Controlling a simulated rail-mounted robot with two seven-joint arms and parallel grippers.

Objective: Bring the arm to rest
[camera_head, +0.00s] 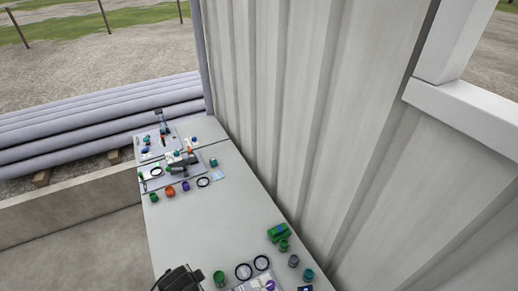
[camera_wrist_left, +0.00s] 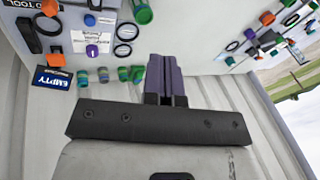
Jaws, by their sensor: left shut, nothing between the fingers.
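My left gripper (camera_wrist_left: 166,60) is shut in the left wrist view, its two purple-grey fingers pressed together with nothing between them. It is apart from the parts on the grey table (camera_wrist_left: 200,20). A dark piece of my own arm shows at the bottom edge of the head view; its fingertips cannot be made out there. My right gripper is in neither view.
The long grey table (camera_head: 192,235) runs beside a corrugated wall (camera_head: 290,90). Green fittings (camera_head: 279,233), black rings (camera_head: 243,271) and other small parts lie at its near end. A tool board (camera_head: 172,172) with more fittings lies farther off. The table's middle is clear.

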